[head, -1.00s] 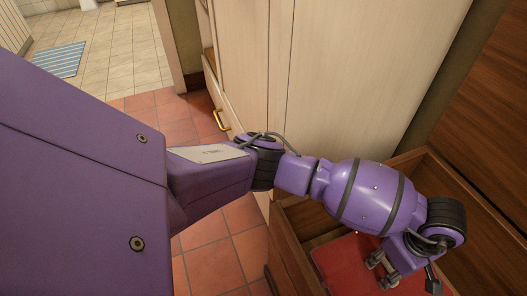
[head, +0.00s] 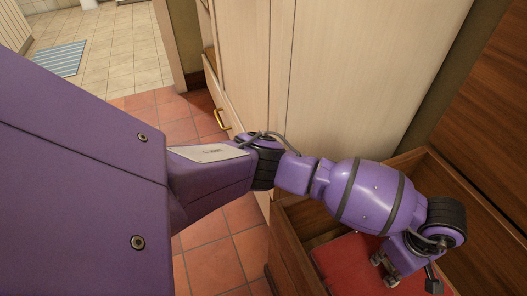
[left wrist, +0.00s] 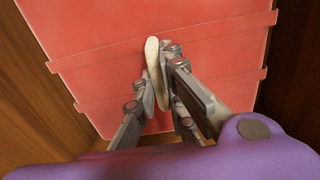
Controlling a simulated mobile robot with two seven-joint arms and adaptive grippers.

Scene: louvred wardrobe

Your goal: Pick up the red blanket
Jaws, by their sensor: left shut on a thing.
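The red blanket (head: 343,263) is a flat folded block in the open wooden drawer at the lower right of the head view. In the left wrist view the blanket (left wrist: 190,38) fills the upper middle, with raised bands across it. My left gripper (head: 384,270) points down at the blanket's right part in the head view. My right gripper is not in view.
The wooden drawer (head: 291,248) has walls close around the blanket. Dark wood panels (head: 480,120) are at the right. Tiled floor (head: 212,245) is open at the left.

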